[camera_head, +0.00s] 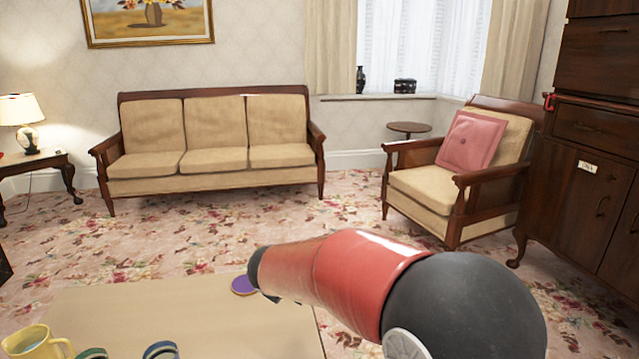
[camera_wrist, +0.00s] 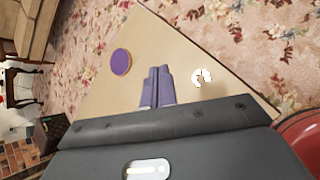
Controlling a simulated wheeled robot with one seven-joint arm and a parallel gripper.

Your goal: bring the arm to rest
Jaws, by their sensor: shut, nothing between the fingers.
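My gripper (camera_wrist: 158,84) shows in the wrist view with its two purple-grey fingers together and nothing between them. It is over the tan table top (camera_wrist: 110,95). In the head view, my red and black arm reaches left from the lower right, over the right part of the table (camera_head: 110,310); the fingers cannot be made out there. A purple disc with an orange rim (camera_wrist: 121,62) lies on the table, to the left of the fingers in the wrist view. It also shows in the head view (camera_head: 243,286), partly behind the arm's end.
A yellow mug (camera_head: 35,343) and two curved rims, green and blue (camera_head: 161,350), are at the lower left. A small white round thing (camera_wrist: 202,78) lies right of the fingers. Beyond are a sofa (camera_head: 215,152), an armchair (camera_head: 420,190) and a dark cabinet (camera_head: 580,220). The carpet between is clear.

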